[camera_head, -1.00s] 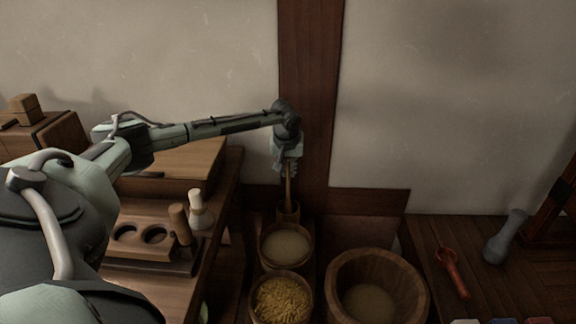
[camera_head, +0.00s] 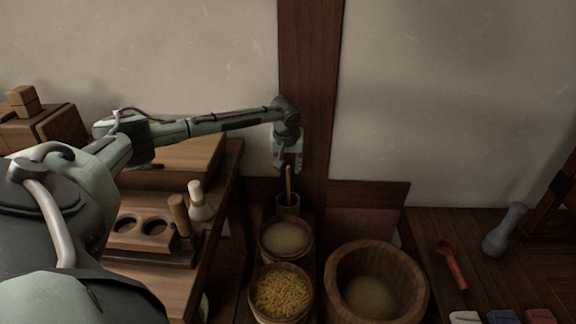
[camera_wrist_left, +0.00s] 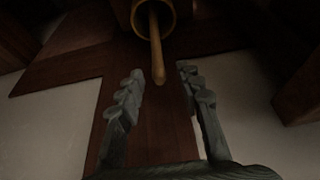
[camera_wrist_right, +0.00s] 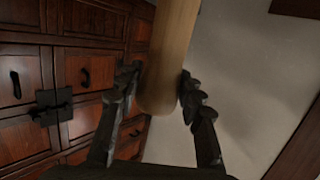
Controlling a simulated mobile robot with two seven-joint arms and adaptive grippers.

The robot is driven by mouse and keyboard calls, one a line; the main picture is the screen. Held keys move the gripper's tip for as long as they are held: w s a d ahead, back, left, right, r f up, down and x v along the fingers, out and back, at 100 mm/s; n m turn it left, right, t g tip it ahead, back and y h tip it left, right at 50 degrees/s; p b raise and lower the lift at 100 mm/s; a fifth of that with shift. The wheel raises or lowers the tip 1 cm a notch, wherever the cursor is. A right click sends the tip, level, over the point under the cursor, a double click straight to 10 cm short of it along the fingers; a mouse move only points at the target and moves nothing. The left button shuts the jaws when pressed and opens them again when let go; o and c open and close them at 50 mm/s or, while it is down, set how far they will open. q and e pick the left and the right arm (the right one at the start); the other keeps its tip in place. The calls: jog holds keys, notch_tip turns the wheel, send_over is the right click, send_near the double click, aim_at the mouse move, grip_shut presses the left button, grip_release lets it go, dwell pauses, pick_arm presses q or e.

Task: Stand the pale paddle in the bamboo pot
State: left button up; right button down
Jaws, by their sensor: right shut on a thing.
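The bamboo pot (camera_head: 288,204) stands behind the round tubs, at the foot of the dark post. A pale wooden handle (camera_head: 288,180), seemingly the paddle's, rises upright out of it; its lower part is hidden inside. My left gripper (camera_head: 288,165) is just above the handle. In the left wrist view the left gripper (camera_wrist_left: 161,76) is open, with the end of the handle (camera_wrist_left: 157,60) near its fingertips and the pot (camera_wrist_left: 168,22) beyond. In the right wrist view my right gripper (camera_wrist_right: 158,85) is shut on a thick pale wooden cylinder (camera_wrist_right: 168,55); its far end is out of frame.
A tub of pale grain (camera_head: 285,238), a tub of yellow pieces (camera_head: 282,294) and a wide wooden tub (camera_head: 350,262) stand in front of the pot. A holed wooden rack (camera_head: 150,250) is left. A red scoop (camera_head: 453,268) and grey pestle (camera_head: 505,232) lie right.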

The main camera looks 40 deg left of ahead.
pick_arm(q)
jog(key=shift+r, duration=0.1)
pick_arm(e)
jog(key=shift+r, duration=0.15)
pick_arm(q)
jog(key=v, duration=1.1)
jog(key=shift+s+d+r, duration=0.15)
jog(key=shift+d+r, duration=0.05)
jog(key=shift+r, duration=0.15)
dwell(0.4)
